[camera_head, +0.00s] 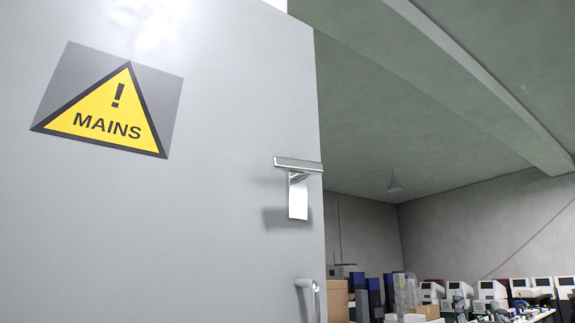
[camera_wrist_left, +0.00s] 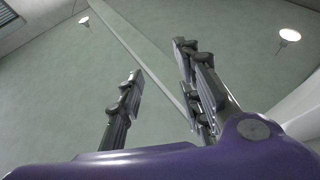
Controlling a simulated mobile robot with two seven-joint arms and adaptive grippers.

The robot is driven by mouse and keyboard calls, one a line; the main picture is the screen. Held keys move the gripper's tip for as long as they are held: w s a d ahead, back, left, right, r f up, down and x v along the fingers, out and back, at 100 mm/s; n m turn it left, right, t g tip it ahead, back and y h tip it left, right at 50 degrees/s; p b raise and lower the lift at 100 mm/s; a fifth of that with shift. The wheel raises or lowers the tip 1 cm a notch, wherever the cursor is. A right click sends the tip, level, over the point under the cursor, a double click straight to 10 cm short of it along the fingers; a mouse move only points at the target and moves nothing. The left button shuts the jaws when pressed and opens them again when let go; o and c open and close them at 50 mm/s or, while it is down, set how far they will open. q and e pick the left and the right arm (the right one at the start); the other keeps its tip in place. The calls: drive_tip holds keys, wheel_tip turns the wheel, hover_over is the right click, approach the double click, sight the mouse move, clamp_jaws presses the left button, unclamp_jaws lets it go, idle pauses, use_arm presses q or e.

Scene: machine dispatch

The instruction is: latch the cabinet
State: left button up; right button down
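The cabinet (camera_head: 200,220) shows as a large light-grey panel filling the left of the head view, with a yellow MAINS warning sign (camera_head: 112,112). Near its right edge is a metal handle (camera_head: 298,166), its bar lying roughly level, over an upright bright plate (camera_head: 298,199). Below it, a small grey curved fitting (camera_head: 306,285) is cut by the frame edge; I cannot tell what it is. Whether the panel is fully closed cannot be told. My left gripper (camera_wrist_left: 160,65) is open and empty in the left wrist view, with only ceiling behind its fingers. My right gripper is not in view.
Right of the cabinet edge the room is open. Boxes (camera_head: 337,298) and dark blue units (camera_head: 374,297) stand low beyond it. White machines (camera_head: 490,291) line the far right, by a table.

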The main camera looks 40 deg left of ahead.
sight(290, 163)
use_arm(q)
drive_tip(key=s+a+r+n+g+y, duration=0.2)
drive_tip(key=s+r+n+y, duration=0.7)
drive_tip(key=r, duration=0.5)
drive_tip(key=s+a+r+n+g+y, duration=0.35)
drive_tip(key=s+r+n, duration=0.45)
drive_tip(key=s+r, duration=0.55)
drive_tip(key=s+a+r+n+g+y, duration=0.1)
drive_tip(key=s+a+n+g+y, duration=0.2)
drive_tip(key=s+n+g, duration=0.4)
drive_tip(key=s+a+f+n+g+h, duration=0.2)
drive_tip(key=s+a+f+n+g, duration=0.2)
drive_tip(key=f+n, duration=0.25)
drive_tip(key=shift+n+t, duration=0.25)
drive_tip(key=shift+n, duration=0.1)
drive_tip(key=x, duration=0.7)
drive_tip(key=shift+r+p, duration=0.25)
drive_tip(key=shift+p, duration=0.05)
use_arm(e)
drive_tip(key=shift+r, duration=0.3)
use_arm(q)
drive_tip(key=shift+c, duration=0.5)
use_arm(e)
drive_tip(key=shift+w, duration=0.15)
use_arm(q)
clamp_jaws()
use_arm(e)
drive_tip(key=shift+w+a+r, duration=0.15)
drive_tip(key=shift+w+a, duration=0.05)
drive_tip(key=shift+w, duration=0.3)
